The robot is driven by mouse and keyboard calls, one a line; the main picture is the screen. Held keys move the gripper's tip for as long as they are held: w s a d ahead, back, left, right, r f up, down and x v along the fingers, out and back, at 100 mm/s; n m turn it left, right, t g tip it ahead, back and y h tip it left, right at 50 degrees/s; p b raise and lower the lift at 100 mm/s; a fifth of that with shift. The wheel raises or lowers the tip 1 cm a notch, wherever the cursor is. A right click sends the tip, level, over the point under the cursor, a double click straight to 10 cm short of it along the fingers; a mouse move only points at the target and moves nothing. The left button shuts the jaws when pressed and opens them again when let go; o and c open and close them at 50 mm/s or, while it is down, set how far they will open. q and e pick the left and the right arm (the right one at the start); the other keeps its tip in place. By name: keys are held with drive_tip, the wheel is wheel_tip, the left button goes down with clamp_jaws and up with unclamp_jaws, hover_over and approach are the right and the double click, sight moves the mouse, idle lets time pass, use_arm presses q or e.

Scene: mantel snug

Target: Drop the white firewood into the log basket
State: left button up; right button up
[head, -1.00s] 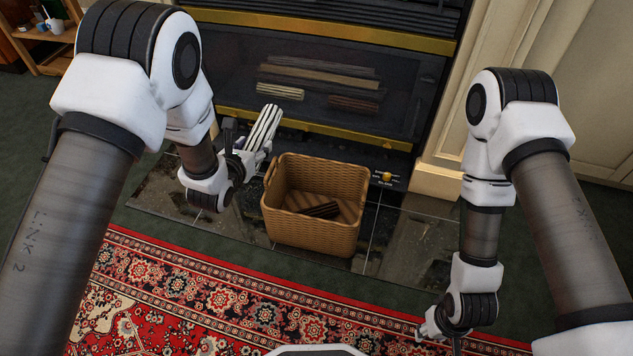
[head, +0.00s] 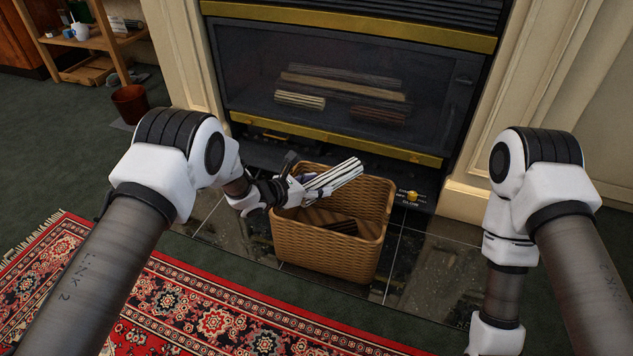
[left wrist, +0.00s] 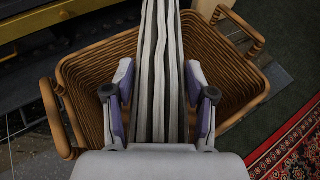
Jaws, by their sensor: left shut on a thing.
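The white firewood (head: 336,177) is a pale log with dark stripes. My left gripper (head: 308,190) is shut on it and holds it over the log basket (head: 326,248). In the left wrist view the firewood (left wrist: 160,75) runs between the two fingers of the gripper (left wrist: 159,95), with the basket (left wrist: 88,88) around and below it. The wicker basket stands upright on the hearth with a dark piece of wood (head: 340,224) inside. My right arm is at the right, and its gripper is outside the frame.
The glass-fronted fireplace (head: 340,62) with several logs inside stands right behind the basket. A red patterned rug (head: 215,318) lies in front. A reddish bin (head: 131,103) and a wooden shelf (head: 92,40) are at the back left. Dark tiles (head: 440,262) right of the basket are clear.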

use_arm(q)
drive_tip(key=o, duration=1.5)
drive_tip(key=shift+f, duration=0.1)
drive_tip(key=v, duration=1.2)
drive_tip(key=shift+s, duration=0.1)
